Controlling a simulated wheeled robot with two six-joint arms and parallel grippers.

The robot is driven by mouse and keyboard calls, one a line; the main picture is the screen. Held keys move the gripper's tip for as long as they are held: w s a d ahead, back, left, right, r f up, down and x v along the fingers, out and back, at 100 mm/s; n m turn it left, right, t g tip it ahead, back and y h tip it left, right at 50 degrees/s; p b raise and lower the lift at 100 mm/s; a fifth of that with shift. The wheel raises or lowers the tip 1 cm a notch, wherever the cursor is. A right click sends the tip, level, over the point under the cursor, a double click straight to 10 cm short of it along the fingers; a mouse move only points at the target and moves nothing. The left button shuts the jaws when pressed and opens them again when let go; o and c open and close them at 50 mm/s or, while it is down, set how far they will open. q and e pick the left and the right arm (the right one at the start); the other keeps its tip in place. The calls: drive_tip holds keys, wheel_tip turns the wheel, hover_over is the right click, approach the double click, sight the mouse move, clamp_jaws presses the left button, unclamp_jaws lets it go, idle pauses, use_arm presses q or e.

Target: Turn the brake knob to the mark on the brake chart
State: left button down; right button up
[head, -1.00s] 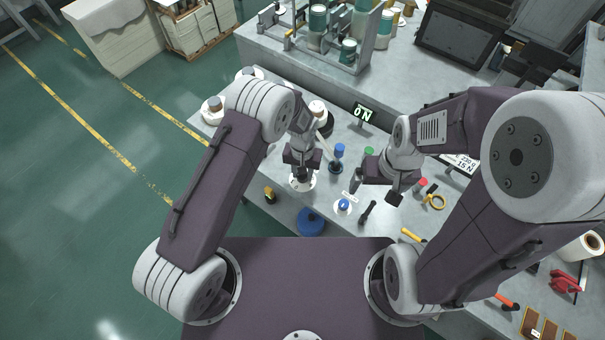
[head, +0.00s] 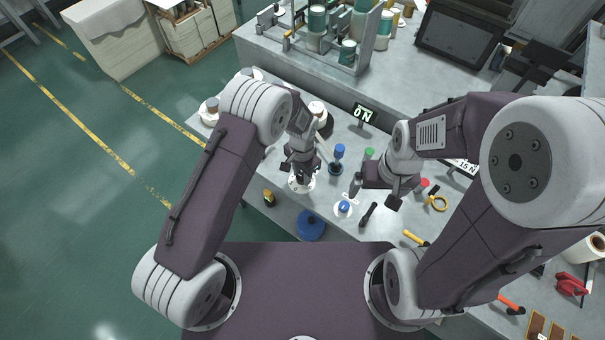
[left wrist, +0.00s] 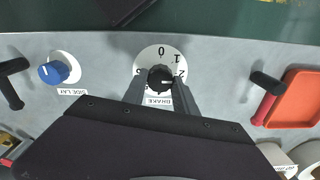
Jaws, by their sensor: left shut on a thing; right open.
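The black brake knob (left wrist: 160,78) sits on a white numbered dial (left wrist: 145,60) above a BRAKE label (left wrist: 157,101) in the left wrist view. A white line on the knob points right, near the 2; the lower numbers are partly hidden by the fingers. My left gripper (left wrist: 161,88) is shut on the knob, one finger on each side. In the head view my left gripper (head: 302,179) stands over the dial (head: 292,187) and largely hides the knob. My right gripper (head: 376,190) is open, above the bench to the right. I cannot make out a brake chart.
A blue side-lay knob (head: 344,207) lies right of the brake dial. A dark-handled tool (head: 367,214) and a yellow ring (head: 437,203) lie near my right gripper. A display (head: 364,113) reads 0 N; a weight sign (head: 466,166) is partly covered by my right arm.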

sight(301, 177)
idle(0.4)
use_arm(q)
drive_tip(key=c, duration=1.1)
unclamp_jaws()
drive_tip(key=shift+o, duration=0.7)
drive_tip(key=shift+s+a+r, duration=0.1)
drive_tip(key=shift+s+a, duration=0.05)
drive_tip(key=shift+r, duration=0.4)
wheel_tip(301, 177, up, 8)
drive_tip(key=b, duration=0.1)
drive_tip(key=shift+r+b, duration=0.15)
drive_tip(key=shift+b, duration=0.15)
